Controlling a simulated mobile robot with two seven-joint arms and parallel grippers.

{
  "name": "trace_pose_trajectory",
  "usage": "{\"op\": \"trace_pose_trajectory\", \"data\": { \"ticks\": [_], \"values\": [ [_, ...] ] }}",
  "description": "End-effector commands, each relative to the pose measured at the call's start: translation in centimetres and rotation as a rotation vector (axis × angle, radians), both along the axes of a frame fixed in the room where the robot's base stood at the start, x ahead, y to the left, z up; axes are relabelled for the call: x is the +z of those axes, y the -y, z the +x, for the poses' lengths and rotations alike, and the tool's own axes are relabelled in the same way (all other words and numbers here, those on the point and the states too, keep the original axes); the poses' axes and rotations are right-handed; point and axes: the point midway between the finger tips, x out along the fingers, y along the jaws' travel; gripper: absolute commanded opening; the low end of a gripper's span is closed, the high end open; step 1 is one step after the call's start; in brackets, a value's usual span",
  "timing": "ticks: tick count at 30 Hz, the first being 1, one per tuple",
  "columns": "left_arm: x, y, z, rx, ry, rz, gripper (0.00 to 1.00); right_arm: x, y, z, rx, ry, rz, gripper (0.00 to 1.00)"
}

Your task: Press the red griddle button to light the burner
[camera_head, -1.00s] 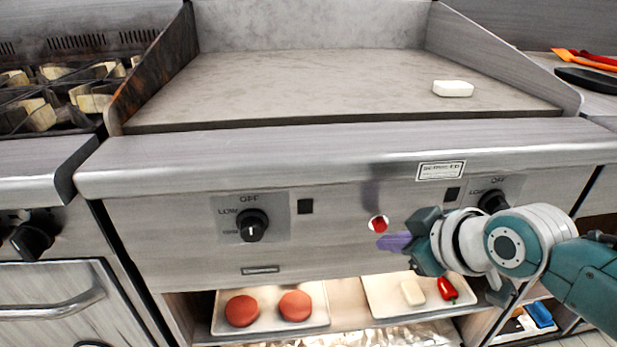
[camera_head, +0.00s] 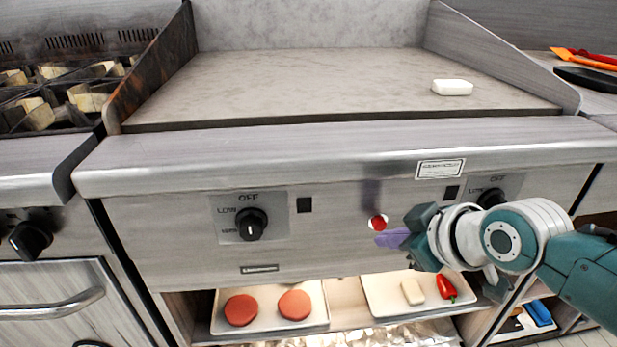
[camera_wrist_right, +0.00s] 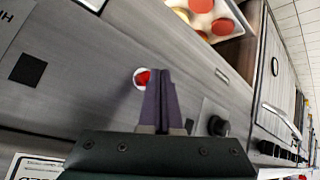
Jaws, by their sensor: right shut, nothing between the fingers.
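The red griddle button (camera_head: 378,222) sits in a white ring on the griddle's steel front panel, between the two black knobs. In the right wrist view the red button (camera_wrist_right: 143,78) shows just beside the fingertips. My right gripper (camera_head: 380,240) has its purple fingers shut and empty. In the head view the tips are just below the button. The right wrist view shows the closed fingers (camera_wrist_right: 160,75) pointing toward the panel; whether they touch it cannot be told. My left gripper is out of view.
The left knob (camera_head: 251,224) and right knob (camera_head: 491,199) flank the button. A white block (camera_head: 452,87) lies on the griddle plate (camera_head: 300,85). Below the panel, one tray (camera_head: 320,318) holds two reddish patties, and another (camera_head: 380,309) holds a pale block and a red pepper.

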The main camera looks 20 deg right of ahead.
Motion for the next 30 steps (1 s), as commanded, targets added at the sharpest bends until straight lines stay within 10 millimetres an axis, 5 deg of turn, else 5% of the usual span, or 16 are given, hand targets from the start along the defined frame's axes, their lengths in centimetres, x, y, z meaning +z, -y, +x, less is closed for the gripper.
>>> {"op": "trace_pose_trajectory", "data": {
  "ticks": [30],
  "values": [
    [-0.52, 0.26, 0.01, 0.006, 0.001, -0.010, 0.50, -0.05, 0.25, 1.00, 0.000, 0.000, 0.000, 0.00]
  ]
}}
